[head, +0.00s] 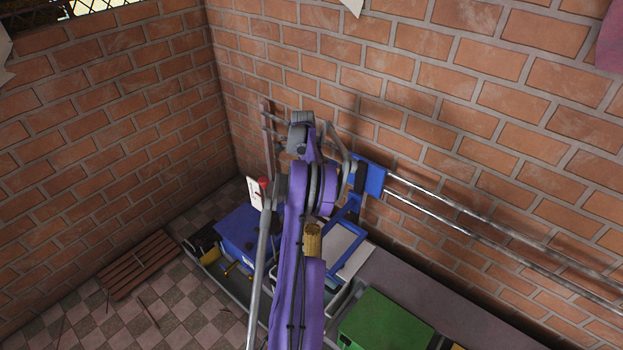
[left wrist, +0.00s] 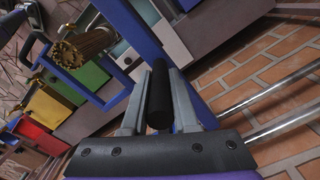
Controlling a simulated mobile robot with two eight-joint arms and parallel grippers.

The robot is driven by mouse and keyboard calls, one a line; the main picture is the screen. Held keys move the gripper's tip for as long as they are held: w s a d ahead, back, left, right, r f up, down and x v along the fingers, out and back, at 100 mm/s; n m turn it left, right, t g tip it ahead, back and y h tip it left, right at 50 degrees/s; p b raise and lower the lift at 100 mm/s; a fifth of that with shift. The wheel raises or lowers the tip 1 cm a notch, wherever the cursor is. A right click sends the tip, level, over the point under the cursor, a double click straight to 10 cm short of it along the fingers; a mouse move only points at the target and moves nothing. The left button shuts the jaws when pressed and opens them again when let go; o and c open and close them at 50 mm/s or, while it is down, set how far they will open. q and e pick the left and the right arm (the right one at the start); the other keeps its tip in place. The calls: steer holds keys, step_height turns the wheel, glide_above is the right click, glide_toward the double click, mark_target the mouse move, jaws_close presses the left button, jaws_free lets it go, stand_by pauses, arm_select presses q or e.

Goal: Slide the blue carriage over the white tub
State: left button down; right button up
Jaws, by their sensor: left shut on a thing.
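The blue carriage (head: 372,180) sits on two metal rails along the right brick wall, with a blue frame reaching down from it. Its blue bars also cross the left wrist view (left wrist: 131,32). My left gripper (left wrist: 160,88) is shut on a black cylindrical handle (left wrist: 159,98). A pale surface (head: 338,245), apparently the white tub, shows partly inside the blue frame. The arm and frame cover much of it, so I cannot tell how well they line up. My right gripper is not in view.
The rails (head: 480,230) run clear to the right. A green box (head: 385,322) stands at the front right, a blue box (head: 238,232) left of my arm. A wooden pallet (head: 140,264) lies on the floor.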

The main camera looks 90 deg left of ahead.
arm_select(q)
steer(key=shift+s+a, duration=0.75)
steer(key=shift+s, duration=0.15)
steer(key=c, duration=0.7)
jaws_free()
step_height(320, 180, up, 11)
steer(key=shift+f+p, duration=0.1)
steer(key=shift+p, duration=0.35)
